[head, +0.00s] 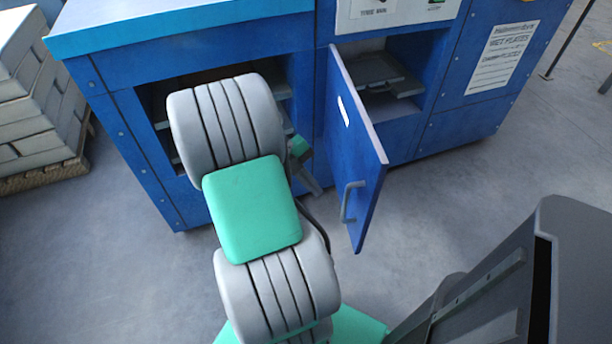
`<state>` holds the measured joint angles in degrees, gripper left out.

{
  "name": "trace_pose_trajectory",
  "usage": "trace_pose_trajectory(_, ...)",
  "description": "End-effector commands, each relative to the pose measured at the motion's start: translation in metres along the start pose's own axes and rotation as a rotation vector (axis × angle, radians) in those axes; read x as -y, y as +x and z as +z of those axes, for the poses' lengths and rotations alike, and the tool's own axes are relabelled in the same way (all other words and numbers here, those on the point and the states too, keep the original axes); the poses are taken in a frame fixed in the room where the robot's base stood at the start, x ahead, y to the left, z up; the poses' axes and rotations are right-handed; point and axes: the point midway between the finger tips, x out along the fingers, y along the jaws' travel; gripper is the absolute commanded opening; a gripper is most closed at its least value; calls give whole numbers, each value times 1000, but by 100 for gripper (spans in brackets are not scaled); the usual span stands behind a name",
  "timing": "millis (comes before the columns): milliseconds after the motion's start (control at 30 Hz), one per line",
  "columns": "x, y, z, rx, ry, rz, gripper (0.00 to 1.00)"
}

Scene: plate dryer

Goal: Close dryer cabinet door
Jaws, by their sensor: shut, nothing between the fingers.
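The blue dryer cabinet (140,150) stands across the top of the head view. Its door (365,150) stands open, swung out toward me from the divider between the left and right openings. A grey handle (350,202) sits on the door's left-facing side, near its free end. My gripper (315,190) is partly hidden behind my arm. It is shut and empty, left of the door and apart from the handle. My arm hides much of the left opening.
The left opening (160,110) holds racks, and grey trays (385,75) show in the right opening. A pallet of pale blocks (40,100) stands at the far left. The grey floor (450,190) right of the door is clear.

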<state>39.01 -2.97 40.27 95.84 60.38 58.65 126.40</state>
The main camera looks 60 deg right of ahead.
Motion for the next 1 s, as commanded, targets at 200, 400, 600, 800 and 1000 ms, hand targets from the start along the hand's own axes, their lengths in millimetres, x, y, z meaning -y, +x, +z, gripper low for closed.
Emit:
trace_pose_trajectory(200, 11, 39, -1, -1, 3, 3, 0)
trace_pose_trajectory(400, 33, 51, 0, 1, 0, 1, 0)
trace_pose_trajectory(600, 35, 52, 0, 2, -3, 1, 0)
trace_pose_trajectory(800, 35, 52, 0, 3, -4, 0, 0)
trace_pose_trajectory(1000, 42, 58, -1, 20, -34, -17, 0)
